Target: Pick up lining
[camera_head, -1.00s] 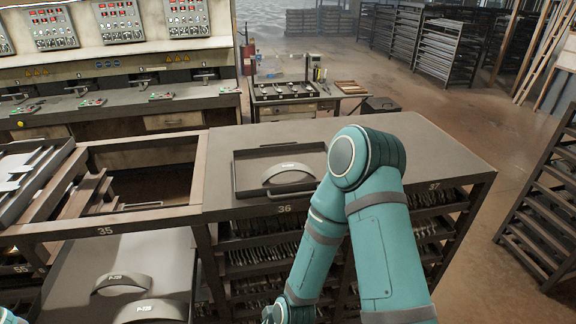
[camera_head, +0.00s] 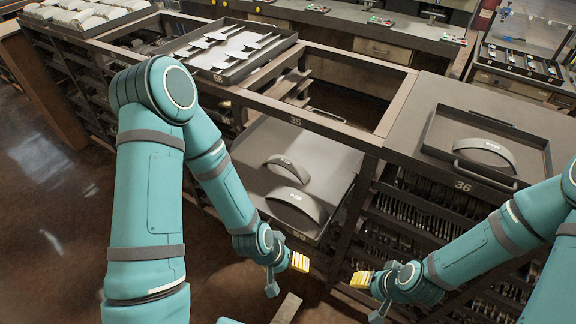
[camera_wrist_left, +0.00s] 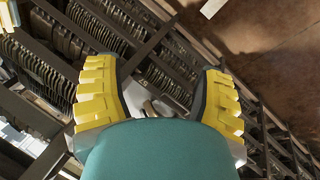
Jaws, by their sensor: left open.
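Two curved grey linings lie on a pulled-out tray (camera_head: 325,160) below the number 35 in the head view: a smaller-looking one behind (camera_head: 287,166) and a larger-looking one in front (camera_head: 296,204). A third lining (camera_head: 484,152) lies in a tray (camera_head: 530,172) on the bench top by number 36. My left gripper (camera_head: 299,262), with yellow fingertips, is in front of and below the pulled-out tray, apart from the linings. In the left wrist view it is open (camera_wrist_left: 160,95), with no lining held. My right gripper (camera_head: 361,279) is to its right, apart from the linings; its opening is unclear.
A tray with metal parts (camera_head: 262,62) stands on the rack behind the pulled-out tray. An open frame bay (camera_head: 345,100) lies beside it. Racks packed with parts (camera_head: 410,235) fill the space below number 36. Brown floor (camera_head: 50,190) is clear at left.

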